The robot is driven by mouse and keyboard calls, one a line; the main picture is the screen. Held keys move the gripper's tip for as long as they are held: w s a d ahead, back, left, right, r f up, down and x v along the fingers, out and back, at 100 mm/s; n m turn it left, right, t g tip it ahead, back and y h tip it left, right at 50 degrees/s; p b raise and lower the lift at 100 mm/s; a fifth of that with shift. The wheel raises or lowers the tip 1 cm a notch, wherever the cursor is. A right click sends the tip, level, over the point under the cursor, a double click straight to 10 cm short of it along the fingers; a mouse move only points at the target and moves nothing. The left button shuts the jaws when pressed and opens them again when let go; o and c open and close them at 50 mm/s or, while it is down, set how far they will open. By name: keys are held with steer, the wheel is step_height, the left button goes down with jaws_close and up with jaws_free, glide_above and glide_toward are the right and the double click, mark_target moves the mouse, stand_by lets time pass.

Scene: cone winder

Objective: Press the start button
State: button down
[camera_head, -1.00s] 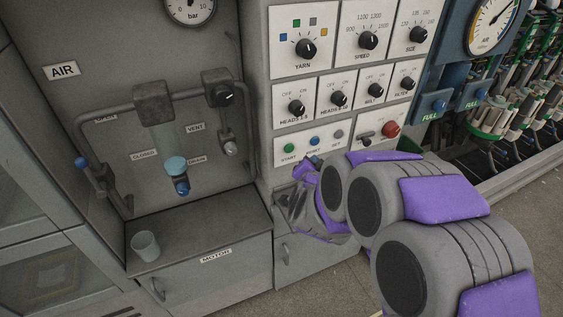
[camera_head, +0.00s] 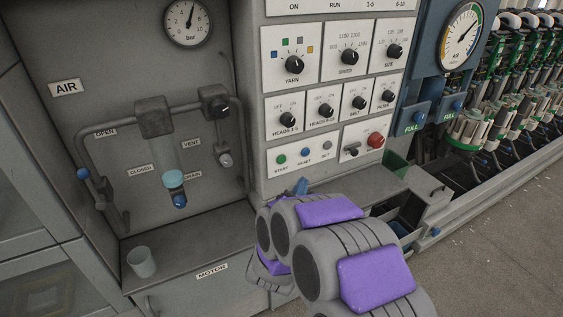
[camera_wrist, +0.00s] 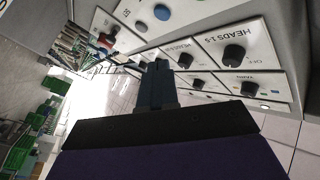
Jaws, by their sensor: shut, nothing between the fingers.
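The start button is the green round button (camera_head: 281,159) above the label START, at the left end of the lowest row on the grey control panel. In the wrist view it shows partly at the top edge (camera_wrist: 176,3). A blue reset button (camera_head: 305,153) and a grey set button (camera_head: 326,145) sit to its right in the head view. My gripper (camera_head: 300,186) is shut and empty, below the button row and apart from the start button. Its shut fingers also show in the wrist view (camera_wrist: 157,68). My arm hides much of the gripper in the head view.
Black dials, including the HEADS 1-5 dial (camera_head: 288,120), are above. A cup (camera_head: 141,262) stands on the motor cabinet (camera_head: 190,245). An open bin area (camera_head: 408,212) lies right of my arm.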

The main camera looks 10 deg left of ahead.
mark_target(282, 159)
steer(key=shift+a, duration=0.1)
steer(key=w+a+p, duration=0.1)
steer(key=w, duration=0.1)
steer(key=w+a, duration=0.2)
steer(key=w, duration=0.1)
steer(key=w+a+p, duration=0.1)
steer(key=w+a, duration=0.1)
steer(key=shift+w+f+p, duration=0.1)
steer(key=shift+w+p, duration=0.05)
steer(key=shift+p, duration=0.15)
steer(key=shift+w, duration=0.1)
stand_by(1.9)
steer(key=shift+w+a, duration=0.2)
steer(key=shift+w+a, duration=0.25)
steer(key=shift+w, duration=0.1)
stand_by(0.9)
steer(key=shift+s+d, duration=0.5)
steer(key=shift+s, duration=0.2)
stand_by(0.3)
